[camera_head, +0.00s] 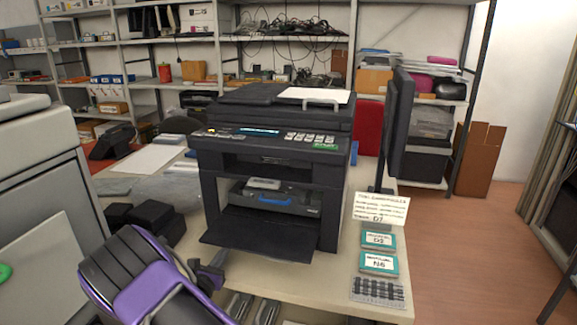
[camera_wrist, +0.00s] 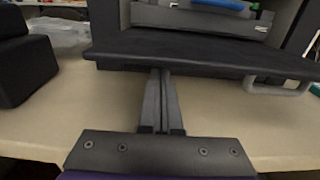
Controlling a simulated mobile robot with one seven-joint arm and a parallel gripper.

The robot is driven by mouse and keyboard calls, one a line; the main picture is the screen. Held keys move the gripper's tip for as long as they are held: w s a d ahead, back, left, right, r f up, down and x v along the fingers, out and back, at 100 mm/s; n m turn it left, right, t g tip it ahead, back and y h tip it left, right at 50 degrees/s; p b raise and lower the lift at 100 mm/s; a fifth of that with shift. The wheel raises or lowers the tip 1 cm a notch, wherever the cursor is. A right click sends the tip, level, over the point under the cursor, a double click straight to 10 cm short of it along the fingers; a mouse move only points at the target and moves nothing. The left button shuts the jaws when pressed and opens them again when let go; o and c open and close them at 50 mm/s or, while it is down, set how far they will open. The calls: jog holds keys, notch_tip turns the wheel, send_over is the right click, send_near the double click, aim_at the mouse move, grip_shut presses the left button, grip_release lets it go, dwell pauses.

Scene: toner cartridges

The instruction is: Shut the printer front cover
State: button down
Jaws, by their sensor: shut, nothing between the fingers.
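The black printer (camera_head: 275,165) stands on the table. Its front cover (camera_head: 258,233) is open, folded down flat toward the front, and the bay behind it shows a cartridge with a blue handle (camera_head: 268,198). In the wrist view the front cover (camera_wrist: 205,53) spans the frame as a dark panel. My gripper (camera_head: 216,268) is at the front left of the cover, low near the table's front edge. In the wrist view my gripper (camera_wrist: 162,74) has its fingers together and empty, with the tips at or just under the cover's front edge. I cannot tell whether they touch it.
Dark boxes (camera_head: 150,217) lie left of the printer. To its right are a handwritten card (camera_head: 381,208), two teal-edged boxes (camera_head: 379,262) and a thin upright monitor (camera_head: 397,125). Small dark items lie at the table's front edge near my arm. Shelves stand behind.

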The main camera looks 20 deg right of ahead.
aim_at(224, 241)
jog(key=shift+r, duration=0.1)
jog(key=shift+w+d+r+p, duration=0.1)
jog(key=shift+r+p, duration=0.75)
jog(key=shift+r, duration=0.4)
jog(key=shift+w+r+p, duration=0.1)
jog(key=shift+r+p, duration=0.75)
jog(key=shift+r, duration=0.5)
jog(key=shift+w+d+r+p, duration=0.2)
jog(key=shift+w+r+p, duration=0.15)
jog(key=shift+r, duration=0.3)
jog(key=shift+w+d+r+p, duration=0.2)
jog(key=shift+r+p, duration=0.15)
jog(key=shift+r, duration=0.35)
